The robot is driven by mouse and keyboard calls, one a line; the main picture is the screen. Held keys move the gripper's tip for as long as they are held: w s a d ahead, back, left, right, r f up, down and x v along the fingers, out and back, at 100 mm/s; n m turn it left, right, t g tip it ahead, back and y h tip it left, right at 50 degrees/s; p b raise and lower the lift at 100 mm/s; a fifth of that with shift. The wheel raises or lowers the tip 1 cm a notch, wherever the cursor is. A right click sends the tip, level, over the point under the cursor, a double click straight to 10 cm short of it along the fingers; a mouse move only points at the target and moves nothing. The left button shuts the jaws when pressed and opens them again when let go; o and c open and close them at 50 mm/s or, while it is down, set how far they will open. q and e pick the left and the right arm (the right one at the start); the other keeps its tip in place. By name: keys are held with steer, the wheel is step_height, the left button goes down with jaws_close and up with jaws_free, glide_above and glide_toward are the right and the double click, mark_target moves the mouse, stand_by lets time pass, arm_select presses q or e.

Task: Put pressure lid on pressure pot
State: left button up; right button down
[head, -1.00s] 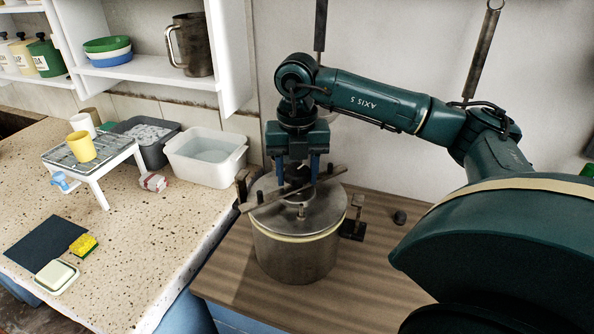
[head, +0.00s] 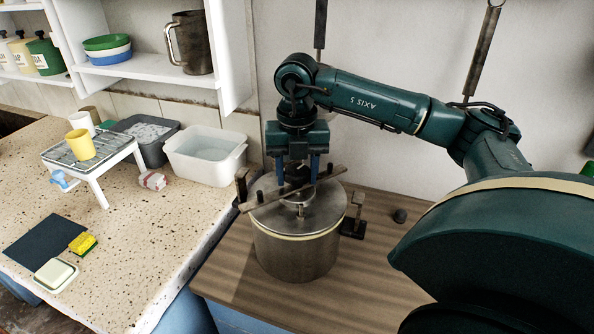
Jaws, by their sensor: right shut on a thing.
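The pressure pot (head: 297,258) is a grey metal cylinder standing upright on the brown wooden counter. The pressure lid (head: 322,212) is a round metal disc with a pale ring under its edge and a bar across its top. It lies level over the pot's mouth; I cannot tell whether it is fully seated. My right gripper (head: 297,174) points straight down over the lid's middle, its blue fingers shut on the lid's central knob. The knob is partly hidden by the fingers and the bar. My left gripper is not in view.
A small dark stand (head: 354,224) and a dark weight (head: 400,216) are right of the pot. The speckled stone counter (head: 150,240) at left holds a white basin (head: 205,158), a grey basin (head: 146,140), a rack (head: 95,153) and a sponge (head: 83,244). The wall is close behind.

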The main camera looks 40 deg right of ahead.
steer(key=shift+c, duration=0.6)
jaws_free()
steer(key=shift+r+p, duration=1.25)
steer(key=shift+r, duration=0.3)
steer(key=shift+r+p, duration=1.55)
steer(key=shift+r, duration=0.45)
steer(key=shift+f, duration=0.1)
